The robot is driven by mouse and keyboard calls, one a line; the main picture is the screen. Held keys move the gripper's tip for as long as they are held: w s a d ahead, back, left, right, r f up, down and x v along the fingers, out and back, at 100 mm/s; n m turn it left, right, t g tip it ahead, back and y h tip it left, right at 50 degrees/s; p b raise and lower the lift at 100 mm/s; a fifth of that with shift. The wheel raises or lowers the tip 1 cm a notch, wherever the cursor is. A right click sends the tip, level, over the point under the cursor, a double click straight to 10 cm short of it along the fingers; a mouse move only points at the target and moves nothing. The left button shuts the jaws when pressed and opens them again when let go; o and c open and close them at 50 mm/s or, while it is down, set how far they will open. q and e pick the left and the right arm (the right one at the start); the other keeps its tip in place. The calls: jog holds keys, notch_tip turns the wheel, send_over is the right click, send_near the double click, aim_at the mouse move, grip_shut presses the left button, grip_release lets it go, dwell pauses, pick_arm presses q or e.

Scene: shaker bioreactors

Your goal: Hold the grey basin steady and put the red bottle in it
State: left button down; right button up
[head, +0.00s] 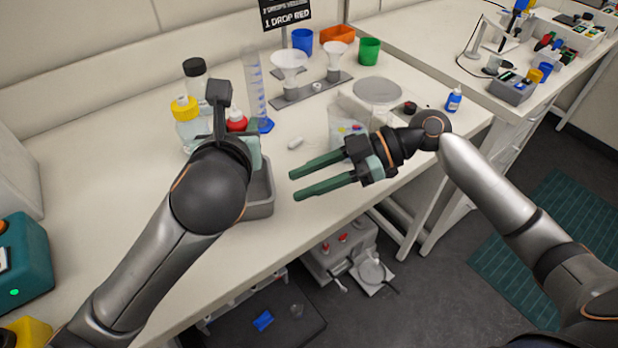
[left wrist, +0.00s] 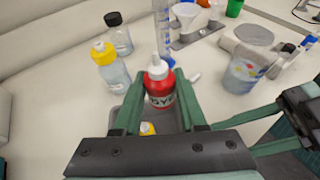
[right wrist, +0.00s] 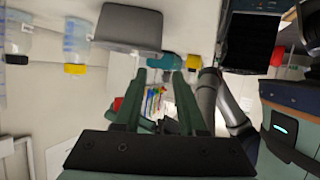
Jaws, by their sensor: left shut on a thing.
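The red bottle (left wrist: 160,88) has a white cap and is between the two fingers of my left gripper (left wrist: 158,76), which is shut on it. In the head view the bottle (head: 236,122) shows only its top above my left arm. The grey basin (head: 261,196) stands near the table's front edge, partly hidden by that arm. The bottle appears upright over or within the basin; I cannot tell if it touches the bottom. My right gripper (head: 322,175) is open and empty, to the right of the basin. The basin (right wrist: 128,28) also shows in the right wrist view.
A yellow-capped bottle (head: 186,116) and a black-capped bottle (head: 195,80) stand behind the left gripper. A graduated cylinder (head: 255,90) and a funnel stand (head: 312,92) are further back. A small white object (head: 295,143) lies right of the basin.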

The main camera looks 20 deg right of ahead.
jog(key=x, duration=1.2)
jog(key=shift+w+r, duration=0.1)
jog(key=shift+r, duration=0.1)
jog(key=shift+c, duration=0.2)
grip_shut()
dwell(0.8)
